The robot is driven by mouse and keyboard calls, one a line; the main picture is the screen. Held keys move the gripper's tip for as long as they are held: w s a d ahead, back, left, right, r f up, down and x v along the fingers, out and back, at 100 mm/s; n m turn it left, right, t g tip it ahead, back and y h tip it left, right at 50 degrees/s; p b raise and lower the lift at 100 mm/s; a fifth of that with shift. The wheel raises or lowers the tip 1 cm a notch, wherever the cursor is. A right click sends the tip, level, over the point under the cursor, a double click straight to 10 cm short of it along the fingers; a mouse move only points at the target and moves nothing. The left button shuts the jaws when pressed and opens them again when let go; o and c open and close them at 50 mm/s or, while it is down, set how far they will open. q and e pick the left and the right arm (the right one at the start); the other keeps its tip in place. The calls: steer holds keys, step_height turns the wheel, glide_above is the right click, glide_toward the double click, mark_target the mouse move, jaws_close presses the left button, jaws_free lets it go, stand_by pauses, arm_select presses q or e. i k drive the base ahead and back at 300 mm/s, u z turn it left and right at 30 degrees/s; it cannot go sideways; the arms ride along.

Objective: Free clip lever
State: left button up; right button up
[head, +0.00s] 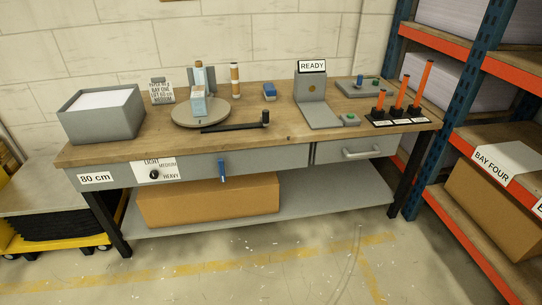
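A wooden-topped workbench (290,134) stands against the wall. On it is a round tan turntable (187,122) carrying a grey upright fixture with a light blue and tan piece (198,104). I cannot tell from here which part is the clip lever or how it is held. A black bar (230,127) with a raised knob end lies in front and to the right of the turntable. A small blue lever (222,168) hangs down on the bench's front panel. Neither gripper is in view.
A grey bin of white sheets (104,117) is at the bench's left. A grey READY stand (318,115), a button box (350,119) and orange posts (398,86) are at the right. A shelf rack (495,140) is close on the right. The floor in front is clear.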

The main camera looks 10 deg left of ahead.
mark_target(221, 164)
steer(key=z, duration=0.1)
steer(key=i, duration=1.25)
steer(key=u, duration=0.25)
